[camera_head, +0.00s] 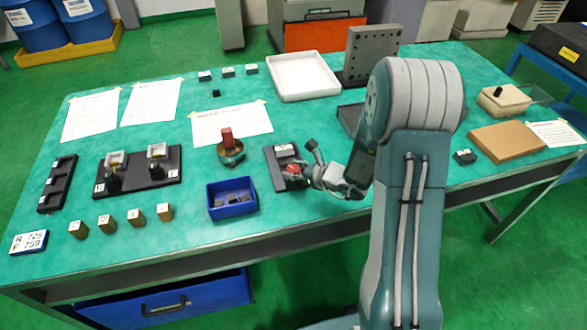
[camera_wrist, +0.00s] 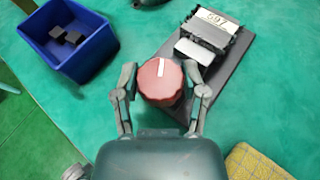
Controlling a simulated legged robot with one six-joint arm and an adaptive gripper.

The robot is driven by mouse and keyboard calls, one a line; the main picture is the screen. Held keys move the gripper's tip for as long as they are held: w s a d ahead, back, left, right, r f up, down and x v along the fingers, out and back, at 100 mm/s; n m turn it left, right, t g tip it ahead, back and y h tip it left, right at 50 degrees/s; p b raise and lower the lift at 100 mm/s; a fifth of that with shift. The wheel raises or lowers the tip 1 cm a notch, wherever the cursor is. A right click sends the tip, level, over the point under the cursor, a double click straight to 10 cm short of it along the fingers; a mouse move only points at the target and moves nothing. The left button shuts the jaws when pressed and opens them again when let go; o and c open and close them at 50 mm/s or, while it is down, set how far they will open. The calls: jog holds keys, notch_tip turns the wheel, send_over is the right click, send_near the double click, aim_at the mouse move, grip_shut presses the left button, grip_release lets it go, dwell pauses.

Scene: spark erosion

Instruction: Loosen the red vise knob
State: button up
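The red vise knob (camera_wrist: 161,82) is round with ridged sides and a white line on its top, which lies upright in the wrist view. It also shows in the head view (camera_head: 292,169) at the front end of the dark vise plate (camera_head: 271,164). My gripper (camera_wrist: 160,80) is open, one finger on each side of the knob. The fingertips are close to the knob's sides; I cannot tell whether either touches. The knob's underside and shaft are hidden.
A blue bin (camera_head: 214,212) with several dark pieces stands left of the vise. A red-topped round fixture (camera_head: 229,150) stands behind it. A yellow cloth (camera_wrist: 258,162) lies close on the right in the wrist view.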

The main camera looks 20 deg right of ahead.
jog(key=shift+w+n+y, duration=0.1)
jog(key=shift+n+y, duration=0.2)
jog(key=shift+y, duration=0.1)
jog(key=n+g+y, duration=0.3)
jog(key=n+g, duration=0.1)
jog(key=shift+w, duration=0.1)
jog(key=n+g+y, duration=0.1)
jog(key=n+g, duration=0.5)
jog(key=shift+g, duration=0.3)
jog(key=n+g+h, duration=0.1)
jog(key=n+g, duration=0.4)
jog(key=g, duration=0.1)
jog(key=n+g+h, duration=0.3)
jog(key=n+g, duration=0.1)
jog(key=shift+n+h, duration=0.3)
jog(key=o, duration=1.2)
jog(key=shift+c, duration=0.2)
jog(key=shift+a, duration=0.1)
